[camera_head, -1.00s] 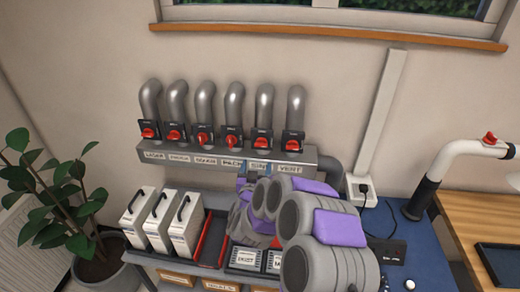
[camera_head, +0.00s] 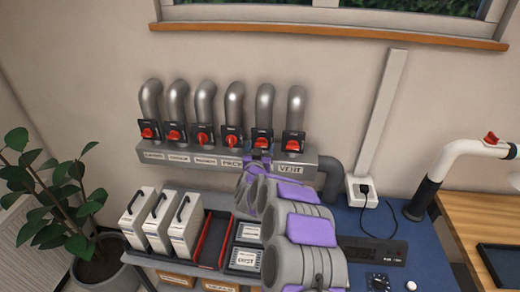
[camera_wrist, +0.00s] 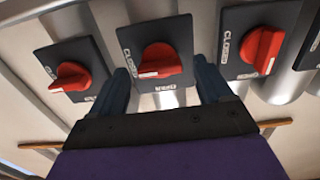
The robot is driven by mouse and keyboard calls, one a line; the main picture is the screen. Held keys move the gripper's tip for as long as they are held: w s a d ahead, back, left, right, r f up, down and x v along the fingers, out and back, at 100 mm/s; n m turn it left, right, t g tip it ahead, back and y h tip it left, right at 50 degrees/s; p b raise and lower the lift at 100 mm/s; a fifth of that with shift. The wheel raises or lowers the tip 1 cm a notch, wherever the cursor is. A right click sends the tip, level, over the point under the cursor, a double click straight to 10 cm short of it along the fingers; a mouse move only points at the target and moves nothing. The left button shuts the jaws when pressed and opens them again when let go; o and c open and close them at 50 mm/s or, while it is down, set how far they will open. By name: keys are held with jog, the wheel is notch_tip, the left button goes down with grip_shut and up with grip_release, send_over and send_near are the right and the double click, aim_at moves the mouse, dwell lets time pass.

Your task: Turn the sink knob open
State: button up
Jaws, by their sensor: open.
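The sink knob (camera_head: 262,143) is a red handle on a black plate, fifth from the left in the valve row in the head view. Its nameplate below is hidden now by my gripper (camera_head: 259,157). In the wrist view a red knob (camera_wrist: 162,60), which I take to be the sink knob, sits in the middle with its pale-tipped end pointing down-left. The two dark fingers of my gripper (camera_wrist: 161,76) are apart on either side of it, in front of the plate. Whether they touch the knob I cannot tell.
Similar red knobs flank it in the wrist view, one on the left (camera_wrist: 77,77) and one on the right (camera_wrist: 262,50). The vent knob (camera_head: 294,143) is close on the right in the head view. White boxes (camera_head: 180,222) stand on the shelf below.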

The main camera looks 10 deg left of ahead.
jog(key=shift+w+a, duration=0.1)
jog(key=c, duration=1)
